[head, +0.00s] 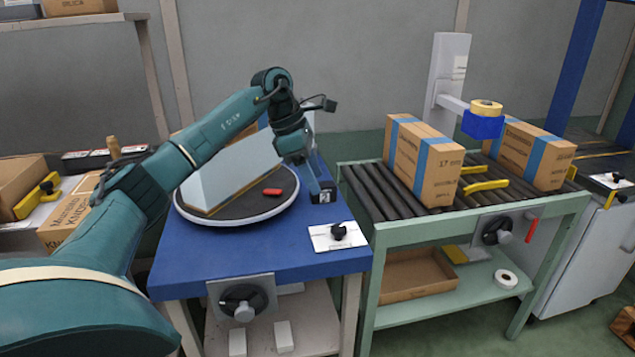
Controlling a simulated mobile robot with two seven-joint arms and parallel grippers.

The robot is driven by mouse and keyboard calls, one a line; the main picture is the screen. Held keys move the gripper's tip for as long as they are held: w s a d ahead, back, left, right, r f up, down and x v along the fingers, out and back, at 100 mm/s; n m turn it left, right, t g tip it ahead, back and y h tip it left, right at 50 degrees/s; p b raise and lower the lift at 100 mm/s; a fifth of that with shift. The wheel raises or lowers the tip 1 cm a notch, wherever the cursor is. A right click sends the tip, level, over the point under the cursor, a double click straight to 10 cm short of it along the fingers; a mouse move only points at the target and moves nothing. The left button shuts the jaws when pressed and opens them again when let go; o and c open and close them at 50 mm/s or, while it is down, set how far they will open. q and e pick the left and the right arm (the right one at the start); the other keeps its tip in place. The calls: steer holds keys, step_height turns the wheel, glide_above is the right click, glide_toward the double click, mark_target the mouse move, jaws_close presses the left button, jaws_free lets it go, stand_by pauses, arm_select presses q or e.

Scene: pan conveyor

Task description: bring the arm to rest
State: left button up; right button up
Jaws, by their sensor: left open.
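My left arm reaches in from the left over a blue table (255,265). My left gripper (322,196) points down beside the right edge of a round dark turntable (255,208) and holds nothing that I can see. Its jaws are small in the view and look open. A large box with a pale grey side (232,175) stands on the turntable, partly hidden behind my arm. A small red object (272,191) lies on the turntable in front of the box. My right gripper is not in view.
A white plate with a black knob (338,233) lies at the table's right. A roller conveyor (380,200) stands to the right, carrying cardboard boxes (422,165) with blue tape. A white post with a tape head (483,122) rises behind it. Shelves with boxes stand at left.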

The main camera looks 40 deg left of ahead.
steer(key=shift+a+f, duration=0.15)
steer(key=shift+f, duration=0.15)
